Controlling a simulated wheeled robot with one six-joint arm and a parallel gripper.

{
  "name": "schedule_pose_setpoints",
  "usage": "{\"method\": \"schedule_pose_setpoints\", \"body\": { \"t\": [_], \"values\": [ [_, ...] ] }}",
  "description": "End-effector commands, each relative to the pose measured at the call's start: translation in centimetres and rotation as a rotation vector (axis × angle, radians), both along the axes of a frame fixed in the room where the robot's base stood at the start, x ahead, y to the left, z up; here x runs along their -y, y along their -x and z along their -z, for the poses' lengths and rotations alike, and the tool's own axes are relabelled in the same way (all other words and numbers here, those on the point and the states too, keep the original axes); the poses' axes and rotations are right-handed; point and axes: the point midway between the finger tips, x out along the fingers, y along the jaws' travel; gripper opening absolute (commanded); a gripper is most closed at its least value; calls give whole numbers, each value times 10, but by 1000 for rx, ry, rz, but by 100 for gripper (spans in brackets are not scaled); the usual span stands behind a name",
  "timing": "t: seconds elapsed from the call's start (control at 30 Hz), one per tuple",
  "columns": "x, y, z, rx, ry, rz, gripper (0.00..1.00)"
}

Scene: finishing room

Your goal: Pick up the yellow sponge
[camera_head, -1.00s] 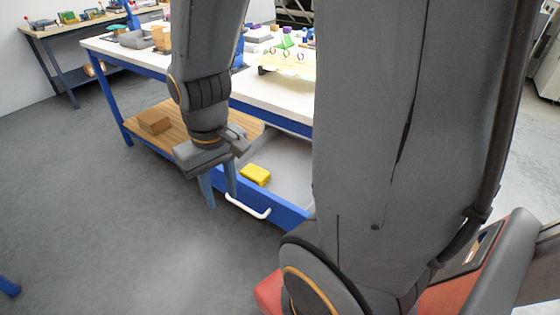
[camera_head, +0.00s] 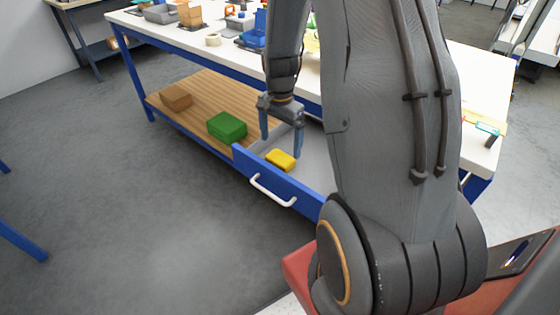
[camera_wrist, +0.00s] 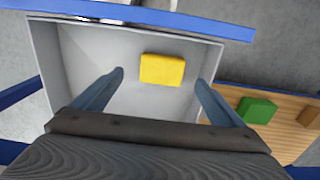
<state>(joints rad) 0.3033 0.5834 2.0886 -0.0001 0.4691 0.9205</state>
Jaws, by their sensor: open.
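The yellow sponge (camera_head: 281,160) lies flat in an open drawer (camera_head: 262,146) with a blue front and a white handle. In the wrist view the sponge (camera_wrist: 162,69) lies near the drawer's front wall, on the grey drawer floor. My gripper (camera_head: 281,150) is open and empty, pointing down over the drawer. In the wrist view the sponge shows beyond the tips of my gripper (camera_wrist: 160,77), between the lines of its two fingers and not touching either. My arm hides part of the drawer in the head view.
A wooden shelf (camera_head: 200,92) beside the drawer holds a green block (camera_head: 227,126) and a brown box (camera_head: 176,97). Above is a white worktop (camera_head: 225,52) with several items on it. The grey floor in front of the drawer is clear.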

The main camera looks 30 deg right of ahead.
Motion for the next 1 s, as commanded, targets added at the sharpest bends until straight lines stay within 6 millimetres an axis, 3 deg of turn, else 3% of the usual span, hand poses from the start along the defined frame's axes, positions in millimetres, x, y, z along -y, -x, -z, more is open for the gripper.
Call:
{"method": "schedule_pose_setpoints", "body": {
  "t": [0.7,1.0],
  "values": [
    [3,-6,68,-1,-1,-2,92],
    [3,-6,74,0,0,-2,92]
  ]
}}
